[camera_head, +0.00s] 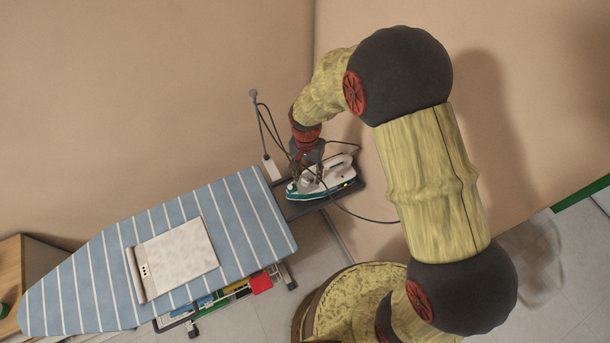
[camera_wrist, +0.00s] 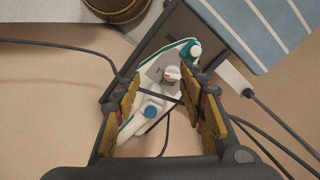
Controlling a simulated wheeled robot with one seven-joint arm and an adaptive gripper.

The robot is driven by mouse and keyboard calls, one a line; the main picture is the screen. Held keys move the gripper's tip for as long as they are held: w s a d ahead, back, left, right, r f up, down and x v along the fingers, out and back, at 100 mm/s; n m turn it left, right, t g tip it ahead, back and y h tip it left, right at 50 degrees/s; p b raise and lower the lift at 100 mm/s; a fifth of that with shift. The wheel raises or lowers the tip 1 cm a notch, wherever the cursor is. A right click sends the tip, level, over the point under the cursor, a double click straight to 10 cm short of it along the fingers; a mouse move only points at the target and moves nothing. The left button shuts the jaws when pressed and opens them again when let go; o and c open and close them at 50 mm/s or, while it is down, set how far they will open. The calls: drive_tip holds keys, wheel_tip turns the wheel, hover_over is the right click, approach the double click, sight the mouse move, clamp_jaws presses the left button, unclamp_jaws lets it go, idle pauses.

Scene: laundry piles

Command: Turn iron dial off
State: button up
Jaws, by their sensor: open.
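The white and teal iron (camera_head: 338,181) rests on a dark tray at the right end of the ironing board. My gripper (camera_head: 303,180) points down over its left part. In the wrist view the iron (camera_wrist: 182,50) lies between and beyond my fingers. A round white knob with a red mark (camera_wrist: 172,73), which looks like the dial, shows between the fingertips. A blue round part (camera_wrist: 150,111) sits nearer the palm. My gripper (camera_wrist: 163,82) is open with nothing held. I cannot tell whether the fingertips touch the knob.
A white power strip (camera_head: 271,168) and loose black cords lie beside the iron. Walls stand close behind.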

sight(305, 180)
drive_tip(key=shift+w+a+r+m+t, duration=0.2)
drive_tip(key=shift+w+m, duration=0.1)
drive_tip(key=shift+w, duration=0.2)
drive_tip(key=shift+w+a+r+m+t, duration=0.15)
drive_tip(key=shift+w+m, duration=0.15)
drive_tip(key=shift+w, duration=0.2)
drive_tip(key=shift+w+m, duration=0.15)
drive_tip(key=shift+m, duration=0.45)
drive_tip(key=shift+f, duration=3.85)
drive_tip(key=shift+c, duration=1.2)
drive_tip(key=c, duration=0.8)
clamp_jaws()
